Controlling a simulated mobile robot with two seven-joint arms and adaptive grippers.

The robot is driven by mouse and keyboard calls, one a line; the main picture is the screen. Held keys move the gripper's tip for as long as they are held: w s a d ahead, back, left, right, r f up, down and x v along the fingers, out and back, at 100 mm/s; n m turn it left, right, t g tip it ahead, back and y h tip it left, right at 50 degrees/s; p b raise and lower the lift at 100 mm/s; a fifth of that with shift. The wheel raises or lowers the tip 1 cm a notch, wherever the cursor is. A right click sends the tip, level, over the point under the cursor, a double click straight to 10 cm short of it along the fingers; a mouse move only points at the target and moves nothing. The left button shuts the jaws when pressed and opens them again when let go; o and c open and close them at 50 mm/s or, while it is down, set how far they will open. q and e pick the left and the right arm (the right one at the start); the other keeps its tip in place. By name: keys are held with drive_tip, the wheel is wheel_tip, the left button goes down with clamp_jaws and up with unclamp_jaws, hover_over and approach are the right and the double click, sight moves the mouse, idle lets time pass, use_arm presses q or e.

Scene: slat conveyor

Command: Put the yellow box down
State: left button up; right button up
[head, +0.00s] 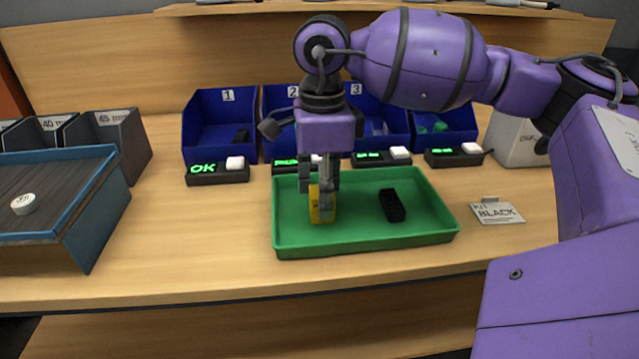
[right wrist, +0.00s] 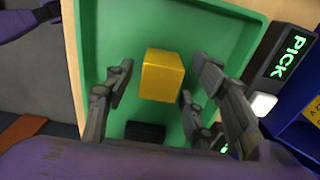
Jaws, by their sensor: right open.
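The yellow box (head: 314,206) stands upright on the floor of the green tray (head: 300,243), in its left half. It also shows in the right wrist view (right wrist: 162,76). My right gripper (head: 323,196) points down over the box, with its fingers partly covering it in the head view. A black box (head: 392,205) lies in the tray to the right. My left gripper is in neither view.
Blue bins (head: 219,124) numbered on their fronts stand behind the tray, with displays and white buttons before them. A kit card reading BLACK (head: 497,211) lies right. A slat conveyor (head: 62,222) with a white disc stands left.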

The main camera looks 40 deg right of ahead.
wheel_tip(320, 180, up, 12)
drive_tip(key=p, duration=0.1)
drive_tip(key=shift+r, duration=0.1)
clamp_jaws()
idle(0.5)
idle(1.1)
